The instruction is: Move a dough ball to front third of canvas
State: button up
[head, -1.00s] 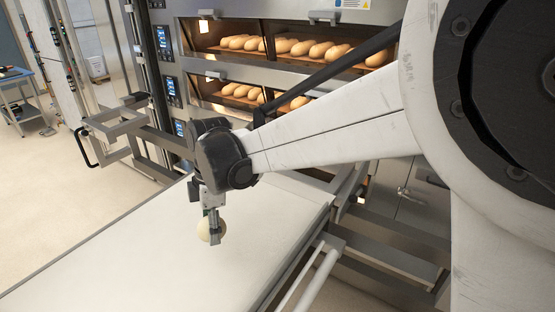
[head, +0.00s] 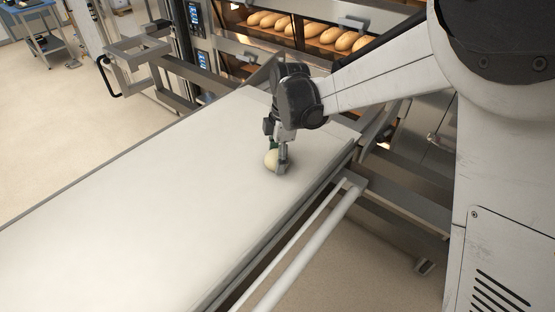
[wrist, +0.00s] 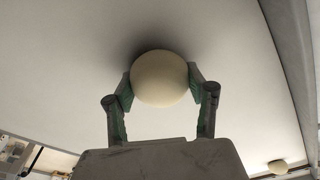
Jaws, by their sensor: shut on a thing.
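A pale round dough ball (head: 270,160) is held between the fingers of my gripper (head: 278,164), over the end of the white canvas (head: 140,225) closest to the ovens. In the wrist view the dough ball (wrist: 160,77) sits between the two green-padded fingertips (wrist: 160,84), which close on it from both sides. A dark shadow lies on the canvas right beside the ball, so it is very low; I cannot tell whether it touches. A second small pale round thing (wrist: 278,166) shows at the lower right of the wrist view.
Deck ovens with several loaves (head: 330,36) stand behind the canvas. A metal rail (head: 310,240) runs along the canvas's right side. A metal frame (head: 135,55) stands at the back left. The canvas around and in front of my gripper is clear.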

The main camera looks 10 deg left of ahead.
jog(key=o, duration=0.6)
jog(key=shift+f, duration=0.25)
jog(key=o, duration=0.5)
jog(key=shift+c, duration=0.2)
jog(key=shift+r, duration=0.1)
